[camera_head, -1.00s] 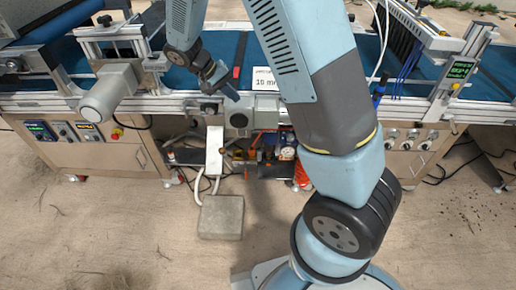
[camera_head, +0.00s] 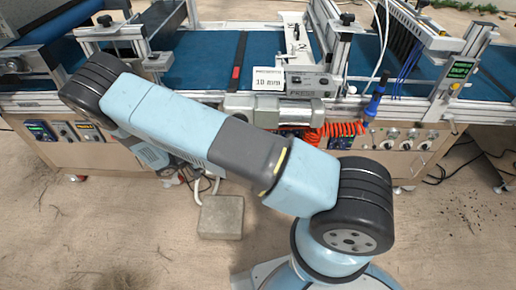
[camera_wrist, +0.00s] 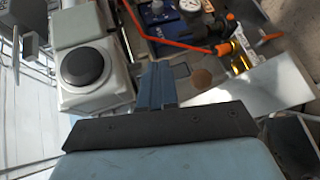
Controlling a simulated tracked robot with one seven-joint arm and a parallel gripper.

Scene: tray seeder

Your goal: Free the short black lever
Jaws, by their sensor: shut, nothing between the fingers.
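I cannot pick out the short black lever for certain in either view. My gripper (camera_wrist: 157,78) is shut and empty in the wrist view, its blue fingers pointing into the open bay under the machine. A grey box with a round black knob (camera_wrist: 87,66) is left of the fingers. Beyond the fingertips are brass fittings (camera_wrist: 240,50) with orange parts, and an orange-red tube or bar (camera_wrist: 165,38) crosses the bay. In the head view my gripper is hidden behind my arm.
A pale plate (camera_wrist: 258,95) lies right of the fingers in the wrist view. A grey block (camera_head: 221,217) stands on the floor. A coiled orange hose (camera_head: 337,131) hangs at the machine front beside the grey press unit (camera_head: 295,82).

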